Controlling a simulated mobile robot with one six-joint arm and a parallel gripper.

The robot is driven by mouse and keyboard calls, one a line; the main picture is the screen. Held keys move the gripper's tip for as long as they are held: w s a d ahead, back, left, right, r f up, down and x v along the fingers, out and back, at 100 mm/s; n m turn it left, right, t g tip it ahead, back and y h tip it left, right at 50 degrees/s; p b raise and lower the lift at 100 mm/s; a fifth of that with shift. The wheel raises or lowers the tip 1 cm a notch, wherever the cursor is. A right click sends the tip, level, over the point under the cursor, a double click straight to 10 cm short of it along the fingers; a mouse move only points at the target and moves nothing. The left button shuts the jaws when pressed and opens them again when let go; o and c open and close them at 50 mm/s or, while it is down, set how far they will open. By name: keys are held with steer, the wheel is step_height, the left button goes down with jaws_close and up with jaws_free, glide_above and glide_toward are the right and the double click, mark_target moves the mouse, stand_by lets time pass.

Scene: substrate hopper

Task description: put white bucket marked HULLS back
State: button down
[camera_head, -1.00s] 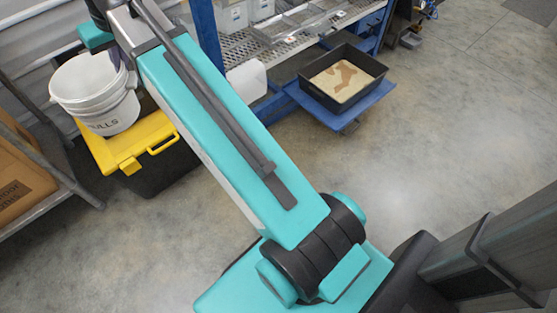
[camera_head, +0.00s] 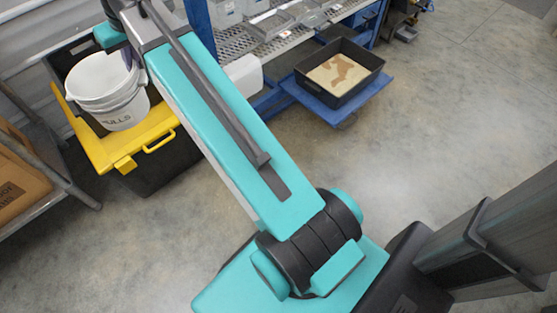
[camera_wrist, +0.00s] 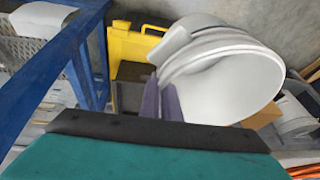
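The white bucket (camera_head: 100,88) is upright in the head view, with black letters reading "ULLS" visible on its side. It appears over the yellow-topped black tote (camera_head: 128,150); I cannot tell whether it touches it. In the wrist view the bucket (camera_wrist: 225,85) fills the right side, its mouth facing the camera, and looks empty. My gripper (camera_wrist: 162,98) has its purple-grey fingers at the bucket's rim and appears shut on it. In the head view the fingers (camera_head: 127,58) are small and partly hidden by my arm.
A black tray (camera_head: 340,75) with tan material sits on a blue platform (camera_head: 337,104). A blue-framed wire shelf (camera_head: 235,45) with clear bins stands at the back. A metal rack with a cardboard box (camera_head: 20,178) is at the left. The floor between is clear.

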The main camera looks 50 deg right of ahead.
steer(key=s+d+f+b, duration=0.2)
steer(key=d+f+b, duration=0.1)
steer(key=d+f, duration=0.8)
steer(key=s+d+f+m+b, duration=0.1)
steer(key=s+d+f+b, duration=0.2)
steer(key=d+f, duration=0.7)
steer(key=s+d+f+b, duration=0.25)
steer(key=d+f, duration=0.55)
steer(key=f, duration=0.6)
steer(key=s+d+f+b, duration=0.3)
steer(key=s+f, duration=0.4)
steer(key=f, duration=0.3)
steer(key=s+d+f+m+b, duration=0.1)
steer(key=s+d+f+b, duration=0.2)
steer(key=s+d+f, duration=0.3)
steer(key=s+d+f+m+h+b, duration=0.1)
steer(key=s+d+f+b, duration=0.2)
steer(key=s+f, duration=0.6)
step_height(320, 180, down, 6)
steer(key=shift+s+d+f, duration=0.25)
steer(key=shift+s+d, duration=0.15)
steer(key=shift+d, duration=0.7)
